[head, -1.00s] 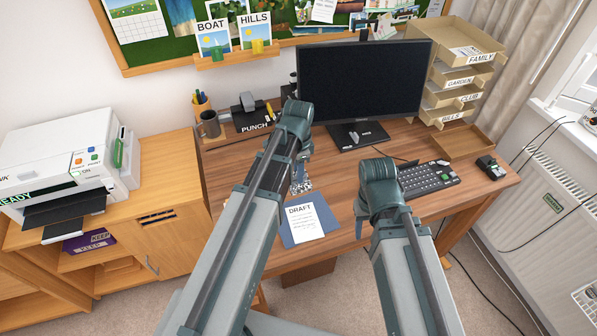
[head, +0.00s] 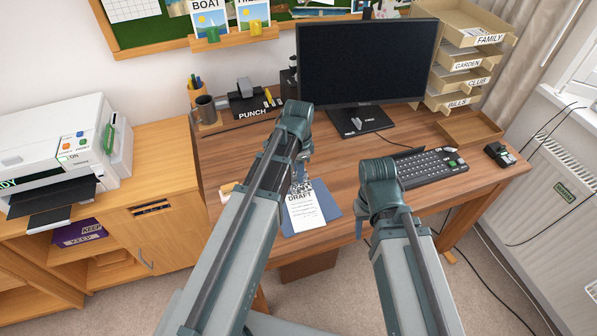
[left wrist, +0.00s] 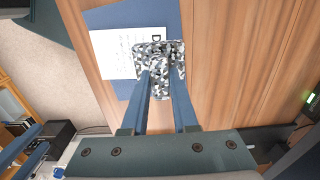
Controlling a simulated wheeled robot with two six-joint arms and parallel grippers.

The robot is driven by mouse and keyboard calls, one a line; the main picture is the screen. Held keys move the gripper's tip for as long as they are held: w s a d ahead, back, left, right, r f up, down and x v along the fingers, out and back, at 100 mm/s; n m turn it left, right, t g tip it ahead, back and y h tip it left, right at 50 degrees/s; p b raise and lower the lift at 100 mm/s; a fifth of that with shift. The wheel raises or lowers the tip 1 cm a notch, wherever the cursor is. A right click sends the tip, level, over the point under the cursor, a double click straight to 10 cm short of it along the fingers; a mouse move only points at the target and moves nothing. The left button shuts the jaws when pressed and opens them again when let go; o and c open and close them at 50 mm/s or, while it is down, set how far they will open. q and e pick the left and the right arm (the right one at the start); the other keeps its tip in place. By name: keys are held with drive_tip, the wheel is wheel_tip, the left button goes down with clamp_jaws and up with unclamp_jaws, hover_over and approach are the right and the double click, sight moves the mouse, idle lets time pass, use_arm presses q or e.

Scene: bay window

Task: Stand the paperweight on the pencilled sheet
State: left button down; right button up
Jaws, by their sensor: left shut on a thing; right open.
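The paperweight, a black, white and grey speckled block (left wrist: 158,50), is between my left gripper's fingers (left wrist: 160,85) in the left wrist view. My left gripper is shut on it. It overlaps the heading end of a white sheet (left wrist: 112,62); whether it touches the paper I cannot tell. In the head view the sheet (head: 304,212), headed DRAFT with faint lines, lies on a blue folder (head: 327,202) at the desk's front. The speckled block (head: 302,187) shows partly past my left arm. My right gripper (head: 361,222) is mostly hidden behind its own arm; it is open, right of the folder.
A keyboard (head: 432,168) and a monitor (head: 366,62) stand right and behind. A punch (head: 250,103), a mug (head: 206,110) and letter trays (head: 461,65) line the back. Bare wood lies between folder and monitor.

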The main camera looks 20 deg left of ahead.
use_arm(q)
drive_tip(key=shift+f+b, duration=2.2)
drive_tip(key=shift+f, duration=0.3)
drive_tip(key=shift+f, duration=0.25)
drive_tip(key=c, duration=0.6)
unclamp_jaws()
drive_tip(key=shift+r, duration=0.1)
drive_tip(key=shift+r+p, duration=3.3)
drive_tip(key=shift+r, duration=0.15)
drive_tip(key=s+d+n+y, duration=0.1)
drive_tip(key=s+d+n, duration=0.6)
drive_tip(key=s+d, duration=0.3)
drive_tip(key=s, duration=0.4)
drive_tip(key=shift+s+d, duration=0.15)
drive_tip(key=shift+d, duration=0.1)
